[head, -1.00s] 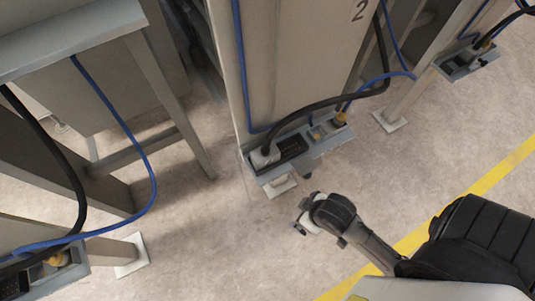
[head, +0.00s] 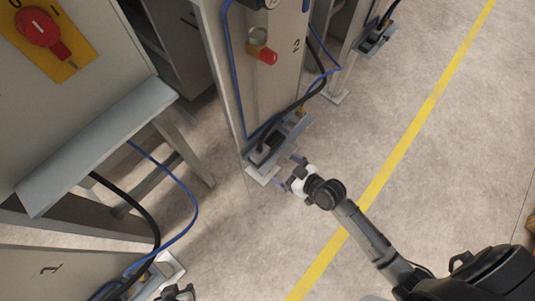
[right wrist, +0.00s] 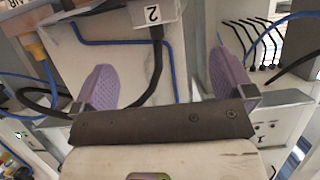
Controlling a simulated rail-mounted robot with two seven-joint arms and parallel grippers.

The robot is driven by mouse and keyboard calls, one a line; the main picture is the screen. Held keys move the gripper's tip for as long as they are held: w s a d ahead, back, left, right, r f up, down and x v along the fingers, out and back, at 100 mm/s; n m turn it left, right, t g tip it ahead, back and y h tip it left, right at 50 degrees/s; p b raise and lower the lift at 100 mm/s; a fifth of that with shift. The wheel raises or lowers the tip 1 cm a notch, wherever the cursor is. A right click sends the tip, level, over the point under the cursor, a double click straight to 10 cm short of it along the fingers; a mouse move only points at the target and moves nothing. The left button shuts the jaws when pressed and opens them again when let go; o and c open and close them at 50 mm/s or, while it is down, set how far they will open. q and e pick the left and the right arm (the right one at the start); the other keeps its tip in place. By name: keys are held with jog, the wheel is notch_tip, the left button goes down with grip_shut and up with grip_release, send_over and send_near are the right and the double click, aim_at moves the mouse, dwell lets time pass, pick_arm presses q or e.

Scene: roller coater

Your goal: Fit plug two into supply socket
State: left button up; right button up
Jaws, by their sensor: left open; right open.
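In the head view a pale grey plug (head: 262,151) with a black cable stands upright at the near-left end of the grey shelf (head: 257,170) on the cabinet marked 2. In the right wrist view a pale block marked 2 (right wrist: 155,14), with a black cable, shows at the top; it looks like plug two. A dark recess (head: 277,138) beside the plug may be the supply socket; its detail is too small to tell. My right gripper (head: 291,172) is open and empty, just right of the shelf; its purple fingers (right wrist: 165,85) are wide apart. My left gripper (head: 178,292) shows partly at the bottom edge.
A yellow fitting (head: 301,111) sits at the shelf's far end. Blue hose (head: 235,75) and black cable run close by. A cabinet with a red rotary switch (head: 38,28) and a grey ledge (head: 95,145) stands left.

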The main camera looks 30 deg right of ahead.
aim_at(264, 154)
jog(key=x, duration=0.2)
jog(key=b+x, duration=0.1)
jog(key=x, duration=0.1)
jog(key=d+b+x, duration=0.1)
jog(key=x, duration=0.2)
jog(key=shift+w+r, duration=0.2)
jog(key=shift+w, duration=0.05)
jog(key=shift+w+a+f+b, duration=0.25)
jog(key=shift+w+a+b, duration=0.1)
jog(key=shift+w+b, duration=0.15)
jog(key=b+x, duration=0.2)
jog(key=x, duration=0.2)
jog(key=shift+w+a+f, duration=0.15)
jog(key=shift+w, duration=0.1)
jog(key=shift+w+a+f+b, duration=0.1)
jog(key=shift+w+b, duration=0.2)
jog(key=shift+b, duration=0.05)
jog(key=shift+c, duration=0.3)
